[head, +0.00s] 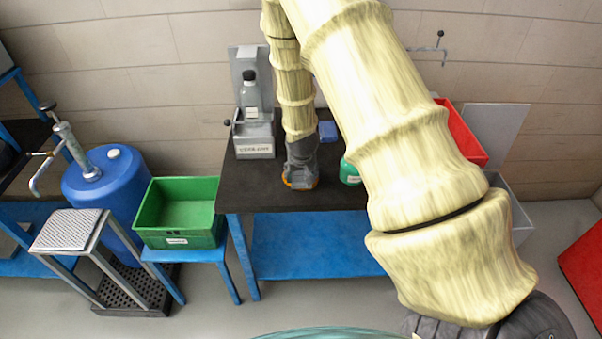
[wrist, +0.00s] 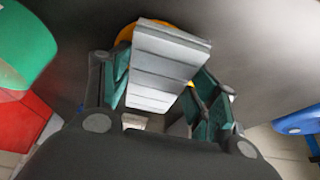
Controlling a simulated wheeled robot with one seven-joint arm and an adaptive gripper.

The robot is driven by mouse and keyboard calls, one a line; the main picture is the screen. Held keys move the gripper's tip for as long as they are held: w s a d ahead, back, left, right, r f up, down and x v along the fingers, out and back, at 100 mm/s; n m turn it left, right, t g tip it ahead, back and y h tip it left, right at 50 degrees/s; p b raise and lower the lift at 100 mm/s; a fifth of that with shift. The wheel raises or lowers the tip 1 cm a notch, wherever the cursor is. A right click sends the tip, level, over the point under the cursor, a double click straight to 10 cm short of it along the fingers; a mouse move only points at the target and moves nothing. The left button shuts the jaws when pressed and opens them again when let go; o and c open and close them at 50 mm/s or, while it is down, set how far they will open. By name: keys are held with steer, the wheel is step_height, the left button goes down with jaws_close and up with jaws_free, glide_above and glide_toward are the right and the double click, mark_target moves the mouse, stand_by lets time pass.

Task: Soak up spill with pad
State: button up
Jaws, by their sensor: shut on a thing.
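My gripper (wrist: 163,82) is shut on a light grey ribbed pad (wrist: 165,62), which sits tilted between its dark green fingers in the wrist view. A yellow-orange patch (wrist: 126,35), which looks like the spill, shows past the pad's edges on the dark surface. The pad covers most of it. I cannot tell whether the pad touches the surface. In the head view my gripper (head: 300,179) points down at the dark worktop (head: 250,193), low over it. A little orange (head: 288,184) shows at its tip, and the pad is hidden there.
A grey labelled stand (head: 254,138) with a bottle (head: 250,92) is left of my gripper; a green container (head: 349,173) is right. A blue item (head: 327,131) lies behind. A green bin (head: 180,238) stands left of the bench, and a red bin (head: 464,135) stands right.

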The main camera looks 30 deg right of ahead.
mark_target(301, 175)
steer(key=shift+f+b, duration=0.3)
steer(key=shift+f, duration=0.3)
stand_by(0.4)
steer(key=shift+r, duration=0.1)
stand_by(4.6)
steer(key=shift+r+p, duration=2.8)
steer(key=shift+r, duration=1.65)
steer(key=shift+d, duration=0.1)
